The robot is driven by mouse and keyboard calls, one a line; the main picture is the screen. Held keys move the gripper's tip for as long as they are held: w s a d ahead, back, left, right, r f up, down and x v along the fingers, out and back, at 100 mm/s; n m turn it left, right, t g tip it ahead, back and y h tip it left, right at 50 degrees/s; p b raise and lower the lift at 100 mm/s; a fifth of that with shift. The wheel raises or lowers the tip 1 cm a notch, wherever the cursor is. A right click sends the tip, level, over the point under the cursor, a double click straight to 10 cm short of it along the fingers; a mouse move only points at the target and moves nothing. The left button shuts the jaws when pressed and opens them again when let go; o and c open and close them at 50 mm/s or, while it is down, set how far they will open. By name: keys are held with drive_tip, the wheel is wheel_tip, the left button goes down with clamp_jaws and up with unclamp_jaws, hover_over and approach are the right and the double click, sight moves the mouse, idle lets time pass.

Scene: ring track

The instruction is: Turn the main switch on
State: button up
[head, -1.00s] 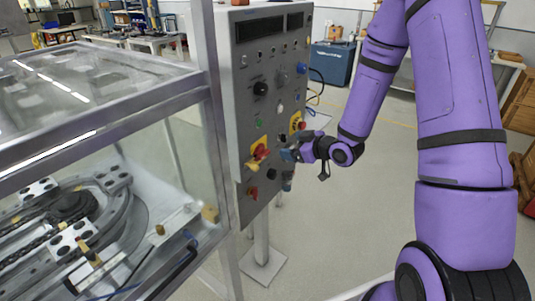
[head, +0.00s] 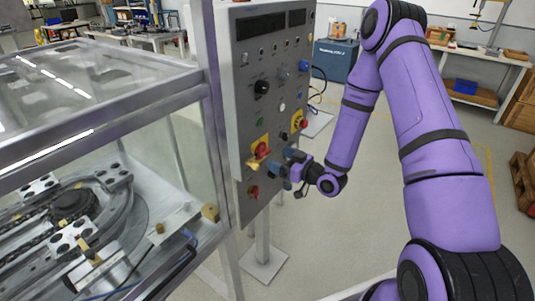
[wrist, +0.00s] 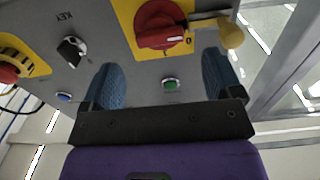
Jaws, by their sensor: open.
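A red rotary knob on a yellow plate (head: 261,149), which looks like the main switch, sits low on the grey control panel; no label for it is readable. In the wrist view the red knob (wrist: 160,24) is at the top centre, with a brass-coloured piece (wrist: 230,32) at its right. My gripper (head: 281,165) is close to the panel, beside and below this knob in the head view. In the wrist view my gripper (wrist: 160,82) has its two blue fingers wide apart with nothing between them.
The panel (head: 245,105) also carries a black key switch (wrist: 72,51), a red button on yellow (head: 300,123) and a lower red knob (head: 253,192). A metal-framed glass enclosure (head: 110,140) stands left of the panel.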

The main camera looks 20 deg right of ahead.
sight(267, 153)
drive_tip(key=shift+x, duration=2.8)
drive_tip(key=c, duration=0.9)
